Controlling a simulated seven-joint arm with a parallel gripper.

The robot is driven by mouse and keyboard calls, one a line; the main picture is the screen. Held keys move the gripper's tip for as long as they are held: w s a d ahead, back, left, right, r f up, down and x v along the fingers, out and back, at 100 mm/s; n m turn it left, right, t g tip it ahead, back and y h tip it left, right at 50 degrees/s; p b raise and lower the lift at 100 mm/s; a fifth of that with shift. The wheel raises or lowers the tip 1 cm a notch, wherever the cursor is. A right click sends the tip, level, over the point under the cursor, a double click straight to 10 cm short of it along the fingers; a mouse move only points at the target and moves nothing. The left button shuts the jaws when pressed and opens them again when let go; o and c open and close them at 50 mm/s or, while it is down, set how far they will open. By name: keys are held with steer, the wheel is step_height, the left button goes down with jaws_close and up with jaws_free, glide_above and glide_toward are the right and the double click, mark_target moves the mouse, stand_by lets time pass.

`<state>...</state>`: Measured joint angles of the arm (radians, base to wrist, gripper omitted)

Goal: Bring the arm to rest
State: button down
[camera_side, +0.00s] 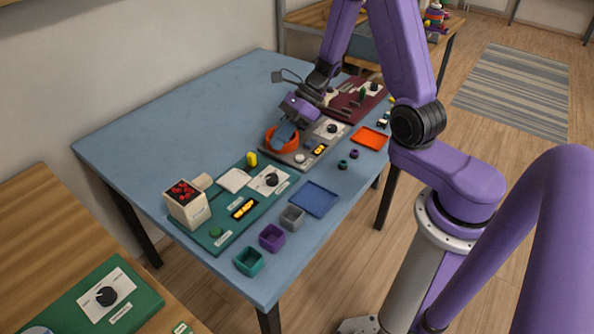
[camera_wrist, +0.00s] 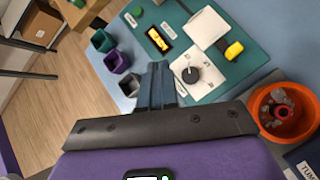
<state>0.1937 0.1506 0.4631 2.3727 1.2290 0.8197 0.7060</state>
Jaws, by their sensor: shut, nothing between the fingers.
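My gripper (camera_side: 284,136) is at the end of my purple arm, above the blue table (camera_side: 165,115). In the side view its dark blue fingers overlap an orange bowl (camera_side: 271,145); I cannot tell the height between them. In the wrist view the fingers (camera_wrist: 157,72) are together with nothing between them. There the orange bowl (camera_wrist: 259,99) lies to their right, with grey and reddish pieces inside. Nothing hangs from the gripper.
A green board (camera_side: 237,227) with a dial, a white pad and a beige box of red pieces (camera_side: 187,203) is at the table's front left. A blue tray (camera_side: 314,199), small square cups (camera_side: 249,262) and a red-orange tray (camera_side: 369,138) line the right edge.

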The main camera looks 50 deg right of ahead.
steer(key=s+a+r+n+g+h, duration=0.2)
steer(key=s+a+n+g, duration=0.1)
steer(key=s+n, duration=0.4)
steer(key=s+a+r+n+g+h, duration=0.1)
steer(key=s+a+r+n+g, duration=0.3)
steer(key=n, duration=0.6)
steer(key=s+d+r+n+t+h, duration=0.1)
steer(key=s+n+t+h, duration=0.1)
steer(key=s+n, duration=0.5)
steer(key=s+d+r+n+t+h, duration=0.2)
steer(key=s+n, duration=0.5)
steer(key=n, duration=0.6)
steer(key=shift+s+d+r+t+h, duration=0.2)
steer(key=shift+r+t+h, duration=0.1)
steer(key=shift+h, duration=0.2)
